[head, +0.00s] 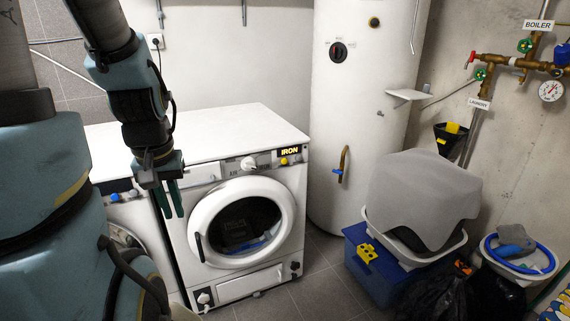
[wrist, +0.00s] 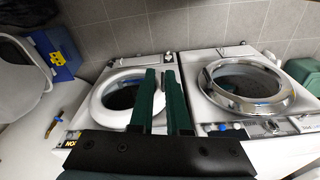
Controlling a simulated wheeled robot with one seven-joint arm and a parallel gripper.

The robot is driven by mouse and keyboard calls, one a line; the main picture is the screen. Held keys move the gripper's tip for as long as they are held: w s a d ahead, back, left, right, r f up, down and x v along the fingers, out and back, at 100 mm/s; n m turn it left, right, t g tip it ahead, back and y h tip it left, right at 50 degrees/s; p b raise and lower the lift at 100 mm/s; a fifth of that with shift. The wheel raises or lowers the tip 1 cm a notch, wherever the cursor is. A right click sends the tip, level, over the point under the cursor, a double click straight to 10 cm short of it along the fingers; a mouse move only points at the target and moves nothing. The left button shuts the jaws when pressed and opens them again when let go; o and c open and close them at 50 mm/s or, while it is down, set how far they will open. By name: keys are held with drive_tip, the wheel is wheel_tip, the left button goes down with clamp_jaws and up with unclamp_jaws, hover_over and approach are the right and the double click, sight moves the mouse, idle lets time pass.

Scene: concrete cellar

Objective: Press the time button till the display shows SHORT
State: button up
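The white washing machine (head: 232,177) has a small dark display (head: 290,152) at the top right of its front panel, lit with yellow letters that read IRON. A yellow button (head: 284,161) sits just below the display, and a white round knob (head: 248,163) is to its left. The display (wrist: 72,143) also shows, upside down, at the lower left of the wrist view. My gripper (head: 172,215) hangs fingers down in front of the machine's left side, well left of the button and apart from it.
A second machine stands at the left, partly behind my arm; its chrome door ring (wrist: 247,83) shows in the wrist view. A white boiler tank (head: 360,100) stands right of the washer. A blue crate (head: 372,268) and black bags are on the floor at right.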

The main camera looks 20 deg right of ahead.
clamp_jaws()
idle(1.0)
